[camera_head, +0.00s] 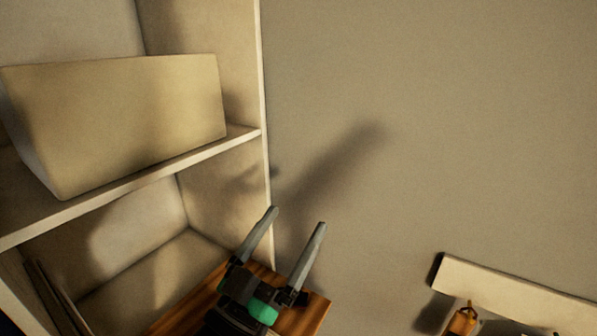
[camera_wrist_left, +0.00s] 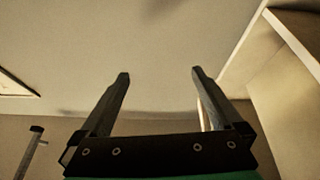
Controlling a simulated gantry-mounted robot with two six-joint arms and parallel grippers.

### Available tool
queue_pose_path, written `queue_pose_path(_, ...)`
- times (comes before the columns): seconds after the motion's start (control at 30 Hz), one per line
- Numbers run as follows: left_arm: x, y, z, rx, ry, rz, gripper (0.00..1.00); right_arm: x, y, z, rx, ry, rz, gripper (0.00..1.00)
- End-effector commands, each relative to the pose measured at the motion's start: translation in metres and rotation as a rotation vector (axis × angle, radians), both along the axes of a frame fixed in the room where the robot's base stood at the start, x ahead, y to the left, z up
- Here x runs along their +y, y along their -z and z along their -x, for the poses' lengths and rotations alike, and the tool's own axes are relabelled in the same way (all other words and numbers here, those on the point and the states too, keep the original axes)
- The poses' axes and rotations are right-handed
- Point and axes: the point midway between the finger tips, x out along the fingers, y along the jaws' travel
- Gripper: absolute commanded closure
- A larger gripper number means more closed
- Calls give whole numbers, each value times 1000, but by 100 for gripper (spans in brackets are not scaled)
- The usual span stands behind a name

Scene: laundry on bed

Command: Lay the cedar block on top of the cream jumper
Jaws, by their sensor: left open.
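My left gripper (camera_head: 299,217) is open and empty, its two grey fingers pointing up in the head view, in front of the shelf unit's right edge and the bare wall. In the left wrist view the open fingers (camera_wrist_left: 160,74) have nothing between them but wall behind. Neither the cedar block nor the cream jumper can be made out in either view. My right gripper is not in view.
A shelf unit (camera_head: 265,170) fills the left, with a large cream box (camera_head: 125,115) on its shelf. A wooden surface (camera_head: 313,317) lies under my left gripper. A pale board (camera_head: 510,290) with an orange-brown object (camera_head: 461,322) is lower right. The wall (camera_head: 430,110) is bare.

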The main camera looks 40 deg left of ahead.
Motion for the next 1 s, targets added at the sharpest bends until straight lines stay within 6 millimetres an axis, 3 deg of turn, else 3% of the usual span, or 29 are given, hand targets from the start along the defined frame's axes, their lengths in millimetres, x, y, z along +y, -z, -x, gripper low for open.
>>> queue_pose_path(0.03, -20, -55, 6, -105, 47, -22, 0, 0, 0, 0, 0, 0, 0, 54)
queue_pose_path(0.1, -42, -112, 20, -217, 98, -56, 0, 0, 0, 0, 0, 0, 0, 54)
queue_pose_path(0.23, -69, -179, 49, -355, 156, -97, 0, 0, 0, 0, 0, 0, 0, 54)
queue_pose_path(0.37, -77, -199, 62, -400, 176, -111, 0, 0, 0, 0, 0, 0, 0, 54)
queue_pose_path(0.6, -77, -201, 61, -400, 174, -112, 0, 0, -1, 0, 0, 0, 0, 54)
queue_pose_path(0.67, -77, -209, 61, -400, 174, -112, 0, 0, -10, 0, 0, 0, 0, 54)
queue_pose_path(0.83, -76, -252, 61, -400, 173, -111, 0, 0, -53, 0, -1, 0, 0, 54)
queue_pose_path(0.9, -76, -257, 61, -400, 174, -110, 0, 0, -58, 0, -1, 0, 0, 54)
queue_pose_path(1.0, -76, -248, 61, -399, 174, -110, 0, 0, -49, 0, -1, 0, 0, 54)
